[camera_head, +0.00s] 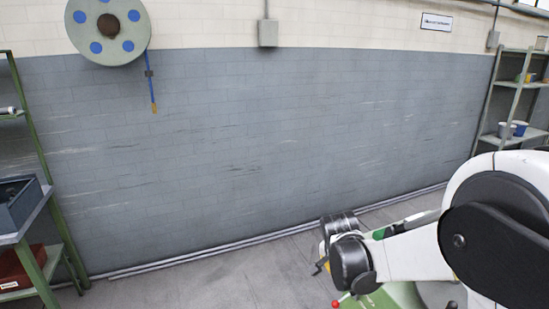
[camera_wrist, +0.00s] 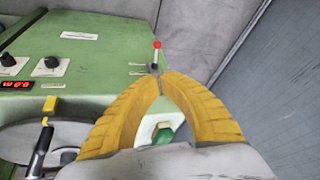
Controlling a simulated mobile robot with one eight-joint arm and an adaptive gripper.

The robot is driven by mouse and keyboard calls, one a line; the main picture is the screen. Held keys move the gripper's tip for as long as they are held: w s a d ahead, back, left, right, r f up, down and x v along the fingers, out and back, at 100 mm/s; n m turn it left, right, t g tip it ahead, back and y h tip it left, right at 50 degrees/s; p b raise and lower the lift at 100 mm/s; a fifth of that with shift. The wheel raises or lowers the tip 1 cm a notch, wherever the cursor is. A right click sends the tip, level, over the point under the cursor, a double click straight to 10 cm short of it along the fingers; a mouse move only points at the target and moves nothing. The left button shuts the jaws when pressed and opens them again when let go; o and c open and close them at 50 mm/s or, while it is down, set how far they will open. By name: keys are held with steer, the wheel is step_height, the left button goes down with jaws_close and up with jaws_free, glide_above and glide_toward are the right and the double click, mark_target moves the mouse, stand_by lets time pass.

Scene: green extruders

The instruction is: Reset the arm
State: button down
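My gripper (camera_wrist: 161,82) shows in the wrist view with two yellow ribbed fingers. Their tips meet, and I see nothing held between them. It is over the green extruder (camera_wrist: 100,60), near a lever with a red knob (camera_wrist: 157,45). The lever stands just beyond the fingertips; I cannot tell whether they touch it. In the head view my white arm reaches in from the right, bent downward over the green machine (camera_head: 400,295). The yellow fingers cannot be made out there.
The extruder carries black dials (camera_wrist: 52,62), a red digital display (camera_wrist: 16,85) and a green button (camera_wrist: 162,135). A grey wall (camera_head: 270,150) stands behind. Shelves stand at left (camera_head: 40,265) and right (camera_head: 520,84). A reel (camera_head: 110,50) is high at left. The floor at centre left is clear.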

steer(key=s+r+n+t, duration=0.1)
steer(key=s+r+n, duration=0.3)
steer(key=s+r, duration=0.7)
steer(key=s+r+n+t+y, duration=0.1)
steer(key=s+n, duration=0.4)
steer(key=s, duration=0.9)
steer(key=shift+d+r+t+y, duration=0.3)
steer(key=shift+d+r+y, duration=0.1)
